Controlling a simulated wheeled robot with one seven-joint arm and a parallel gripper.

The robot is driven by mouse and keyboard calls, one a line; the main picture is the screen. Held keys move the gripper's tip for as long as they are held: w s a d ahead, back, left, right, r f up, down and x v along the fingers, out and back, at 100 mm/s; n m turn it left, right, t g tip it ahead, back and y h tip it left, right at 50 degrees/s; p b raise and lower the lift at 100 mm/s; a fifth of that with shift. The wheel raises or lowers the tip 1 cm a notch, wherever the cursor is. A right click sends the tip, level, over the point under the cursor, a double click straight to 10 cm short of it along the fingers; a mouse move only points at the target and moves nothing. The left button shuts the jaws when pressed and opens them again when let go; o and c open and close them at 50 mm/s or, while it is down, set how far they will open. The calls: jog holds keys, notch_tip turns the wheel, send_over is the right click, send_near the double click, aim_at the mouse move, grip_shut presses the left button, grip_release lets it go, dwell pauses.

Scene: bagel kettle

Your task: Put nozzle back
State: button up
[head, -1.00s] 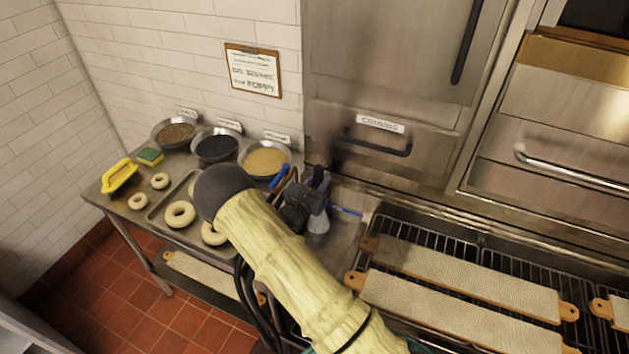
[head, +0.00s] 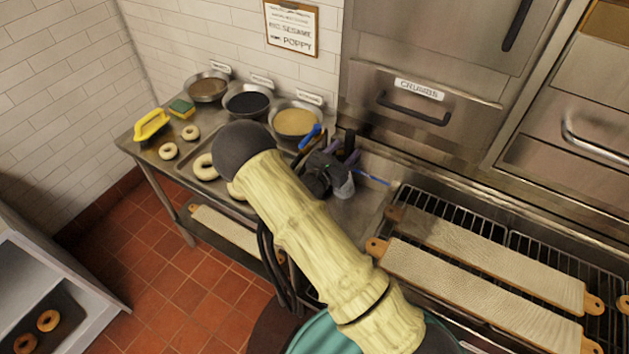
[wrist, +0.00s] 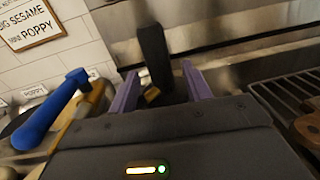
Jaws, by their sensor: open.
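My gripper (head: 346,152) is at the back of the steel counter, to the right of the pale-topping bowl. Its two purple fingers are apart in the wrist view (wrist: 160,80). A black upright piece (wrist: 154,55) with a small brass-coloured part at its foot shows between them. It may be the nozzle. I cannot tell whether the fingers touch it. Its top also shows in the head view (head: 350,141). A grey cone-shaped piece (head: 343,187) is just below my gripper, with a thin blue piece (head: 373,178) to its right. My arm hides part of the counter.
A blue-handled tool (wrist: 45,112) is close on the left in the wrist view. Topping bowls (head: 296,121) line the wall. Long boards (head: 470,285) lie on racks at right, below the crumbs drawer (head: 410,100).

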jog(key=b+v, duration=0.3)
jog(key=v, duration=1.1)
jog(key=shift+s+b, duration=0.15)
jog(key=shift+b, duration=0.2)
jog(key=s+d+m+g+y, duration=0.1)
jog(key=s+d+m+g, duration=1.1)
jog(key=d+m+g, duration=0.1)
jog(key=s+a+r+m+t+y, duration=0.1)
jog(key=s+r+m+y, duration=0.1)
jog(key=m+y, duration=0.3)
jog(key=s+a+r+m+t+y, duration=0.1)
jog(key=r+m+y, duration=0.3)
jog(key=m, duration=0.5)
jog(key=shift+s+a+m+y, duration=0.3)
jog(key=shift+s+m+y, duration=0.15)
jog(key=shift+y, duration=0.45)
